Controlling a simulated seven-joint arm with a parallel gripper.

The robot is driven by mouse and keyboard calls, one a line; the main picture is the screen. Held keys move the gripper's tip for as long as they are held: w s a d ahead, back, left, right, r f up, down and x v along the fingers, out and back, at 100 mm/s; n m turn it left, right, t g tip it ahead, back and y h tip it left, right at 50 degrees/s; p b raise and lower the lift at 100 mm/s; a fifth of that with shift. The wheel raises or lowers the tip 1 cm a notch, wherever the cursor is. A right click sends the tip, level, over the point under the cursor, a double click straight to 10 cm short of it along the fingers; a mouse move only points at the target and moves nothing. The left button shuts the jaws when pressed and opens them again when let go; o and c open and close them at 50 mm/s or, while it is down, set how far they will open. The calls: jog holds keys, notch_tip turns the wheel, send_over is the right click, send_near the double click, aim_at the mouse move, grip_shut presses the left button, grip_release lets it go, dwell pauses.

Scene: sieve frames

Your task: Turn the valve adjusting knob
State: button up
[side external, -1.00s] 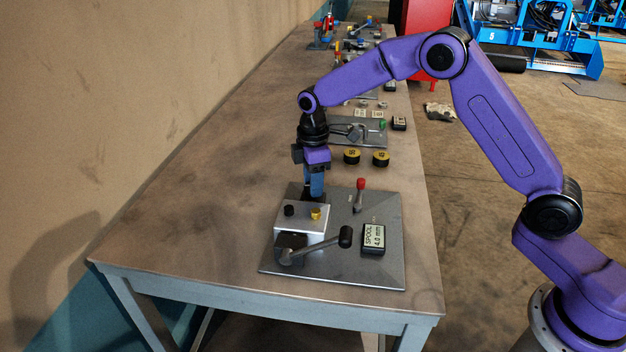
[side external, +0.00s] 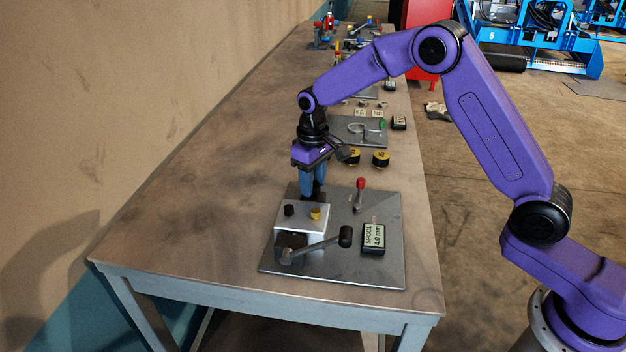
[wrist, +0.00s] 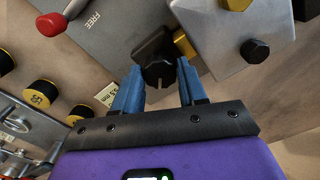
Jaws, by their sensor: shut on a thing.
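The silver valve block (side external: 301,216) stands on a grey plate (side external: 342,275), with a small black cap (side external: 289,210) and a brass cap (side external: 316,214) on top. A black adjusting knob (wrist: 158,72) with a pale line on it sits beside the block in the wrist view. My gripper (wrist: 158,84) has its two blue fingers on either side of this knob and is shut on it. In the side view my gripper (side external: 313,192) points down just behind the block, and the knob is mostly hidden there.
A lever with a black ball end (side external: 345,236) extends in front of the block. A display (side external: 373,239) reads "SPOOL 4.0 mm". A red-topped lever (side external: 361,184) stands at the plate's back. Black-and-yellow pucks (side external: 381,159) and another plate lie behind. The table's left side is clear.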

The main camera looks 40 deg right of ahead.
jog(key=shift+r+m, duration=0.1)
jog(key=shift+m, duration=1.8)
jog(key=o, duration=1.1)
jog(key=shift+c, duration=0.2)
notch_tip(320, 180, up, 17)
jog(key=shift+r, duration=0.2)
